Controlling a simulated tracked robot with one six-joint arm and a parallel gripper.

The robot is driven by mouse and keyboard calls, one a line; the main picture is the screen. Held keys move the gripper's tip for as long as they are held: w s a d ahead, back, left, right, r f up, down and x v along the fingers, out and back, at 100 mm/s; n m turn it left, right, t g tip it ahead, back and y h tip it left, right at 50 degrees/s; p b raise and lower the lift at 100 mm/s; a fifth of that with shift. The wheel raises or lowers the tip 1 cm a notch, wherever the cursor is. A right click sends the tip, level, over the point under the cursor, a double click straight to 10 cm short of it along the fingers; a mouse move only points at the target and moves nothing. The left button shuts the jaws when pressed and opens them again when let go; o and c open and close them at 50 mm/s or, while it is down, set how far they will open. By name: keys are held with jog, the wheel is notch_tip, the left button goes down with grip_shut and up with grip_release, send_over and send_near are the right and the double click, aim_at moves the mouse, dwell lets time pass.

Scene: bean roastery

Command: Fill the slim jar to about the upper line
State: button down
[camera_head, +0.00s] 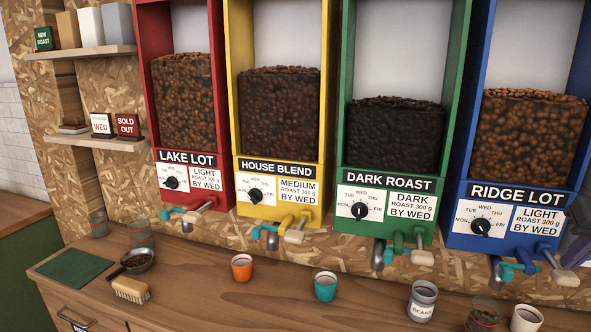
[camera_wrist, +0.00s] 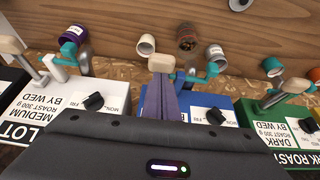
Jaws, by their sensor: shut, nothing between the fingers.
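A clear glass jar (camera_head: 483,316) with some dark beans in it stands at the bottom right, in front of the blue Ridge Lot dispenser (camera_head: 509,218). It also shows in the wrist view (camera_wrist: 187,36). I take it for the slim jar; its marked lines and exact bean level are not clear. The Ridge Lot lever has a pale wooden handle (camera_head: 565,277). In the wrist view, my gripper (camera_wrist: 162,74) has its purple fingers shut and empty, with their tips right at that handle (camera_wrist: 161,62). I cannot tell whether they touch. My gripper is partly cut off at the head view's right edge.
A white cup (camera_head: 526,319) and a labelled white cup (camera_head: 423,301) flank the jar. A teal cup (camera_head: 325,287), orange cup (camera_head: 242,267), brush (camera_head: 131,289) and scoop of beans (camera_head: 134,261) are further left. Two more glass jars (camera_head: 140,234) stand at the back left.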

aim_at(566, 273)
jog(key=shift+f, duration=1.55)
dwell(2.8)
jog(key=shift+r, duration=4.3)
jog(key=shift+a, duration=0.15)
jog(key=s+a+f+n, duration=0.1)
jog(key=a+f, duration=0.2)
jog(key=a, duration=0.7)
jog(key=s+a+f+n, duration=0.1)
jog(key=a+f, duration=0.2)
jog(key=a, duration=0.8)
jog(key=s+a+f+n+y, duration=0.1)
jog(key=s+a+f, duration=0.9)
jog(key=a+f, duration=0.3)
jog(key=shift+s+a+f+n+t+y, duration=0.3)
jog(key=shift+a, duration=0.7)
